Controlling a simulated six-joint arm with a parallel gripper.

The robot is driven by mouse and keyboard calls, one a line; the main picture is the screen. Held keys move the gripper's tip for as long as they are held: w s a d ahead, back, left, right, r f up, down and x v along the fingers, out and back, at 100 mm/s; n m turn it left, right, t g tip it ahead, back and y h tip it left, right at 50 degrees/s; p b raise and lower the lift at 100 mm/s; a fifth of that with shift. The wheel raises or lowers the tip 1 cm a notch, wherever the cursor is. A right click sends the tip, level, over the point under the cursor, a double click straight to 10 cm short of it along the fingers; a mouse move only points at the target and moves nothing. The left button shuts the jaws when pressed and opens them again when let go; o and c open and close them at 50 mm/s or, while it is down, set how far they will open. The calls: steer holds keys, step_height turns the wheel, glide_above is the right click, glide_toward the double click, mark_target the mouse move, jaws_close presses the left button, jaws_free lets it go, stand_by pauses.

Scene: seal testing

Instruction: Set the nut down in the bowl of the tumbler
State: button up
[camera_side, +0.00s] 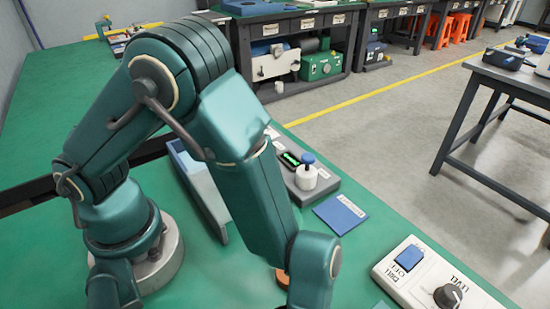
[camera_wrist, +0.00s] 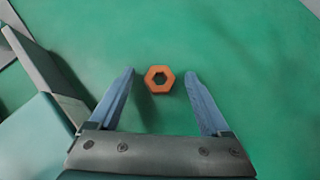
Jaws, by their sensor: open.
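The orange hexagonal nut (camera_wrist: 153,86) lies flat on the green bench top in the wrist view. My gripper (camera_wrist: 160,72) is open, with one blue finger on each side of the nut and a gap to both. The nut is not held. In the side view a small orange piece of the nut (camera_side: 282,278) shows beside my lower arm, which hides the rest. My gripper's fingers are out of sight there. I cannot make out a tumbler bowl in either view.
A long, pale blue-walled tray (camera_side: 212,203) stands behind my arm. A grey device (camera_side: 325,186) carries a white, blue-topped container (camera_side: 306,177). A blue card (camera_side: 340,214) lies nearby. A control box (camera_side: 425,279) with a switch and knob sits at the right.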

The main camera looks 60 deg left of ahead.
jaws_close()
steer(key=shift+r, duration=0.15)
